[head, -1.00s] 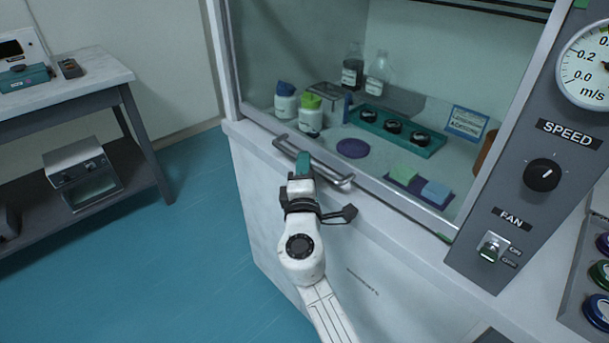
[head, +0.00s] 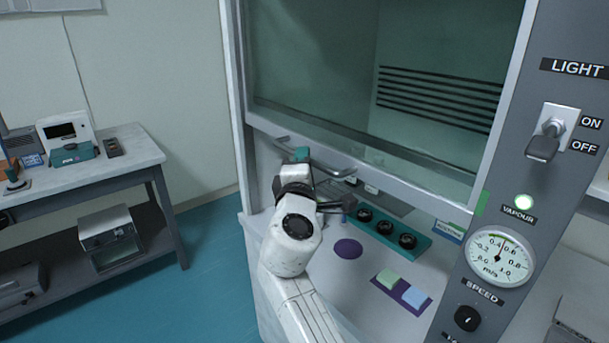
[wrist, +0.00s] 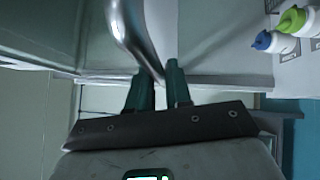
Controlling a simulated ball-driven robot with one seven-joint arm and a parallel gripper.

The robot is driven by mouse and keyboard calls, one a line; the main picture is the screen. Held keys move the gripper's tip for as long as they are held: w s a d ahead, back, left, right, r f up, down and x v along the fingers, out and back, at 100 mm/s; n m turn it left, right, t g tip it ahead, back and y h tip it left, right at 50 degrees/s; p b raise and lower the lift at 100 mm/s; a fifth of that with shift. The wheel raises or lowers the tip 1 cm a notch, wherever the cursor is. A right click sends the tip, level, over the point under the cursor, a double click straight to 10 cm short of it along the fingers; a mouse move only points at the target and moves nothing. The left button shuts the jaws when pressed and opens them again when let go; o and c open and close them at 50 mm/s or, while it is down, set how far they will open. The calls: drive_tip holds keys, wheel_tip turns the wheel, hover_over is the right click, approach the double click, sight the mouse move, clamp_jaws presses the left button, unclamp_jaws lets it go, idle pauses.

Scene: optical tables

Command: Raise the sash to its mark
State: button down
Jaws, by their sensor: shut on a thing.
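The fume hood's glass sash (head: 400,60) is up, with an open gap between its white bottom rail (head: 420,176) and the work surface. A grey bar handle (head: 335,168) runs along the rail. My gripper (head: 302,155) is shut on the handle near its left end. In the wrist view my gripper's green fingertips (wrist: 160,85) sit at the curved metal handle (wrist: 128,35). A green mark (head: 481,204) is on the right post, close beside the right end of the rail; I cannot tell if they are exactly level.
On the hood floor are a green tray (head: 385,232) with black-topped items, a purple disc (head: 348,249) and a purple mat (head: 385,291) with two blocks. The control panel (head: 540,210) with a gauge stands at right. A side bench (head: 110,170) is at left; blue floor lies between.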

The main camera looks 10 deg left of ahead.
wheel_tip(320, 180, up, 7)
drive_tip(key=p, duration=0.3)
drive_tip(key=c, duration=1.4)
unclamp_jaws()
drive_tip(key=shift+s, duration=0.1)
drive_tip(key=s+d+f+b, duration=0.1)
drive_tip(key=s, duration=0.9)
drive_tip(key=shift+s+d+f, duration=0.2)
drive_tip(key=shift+s+f, duration=0.05)
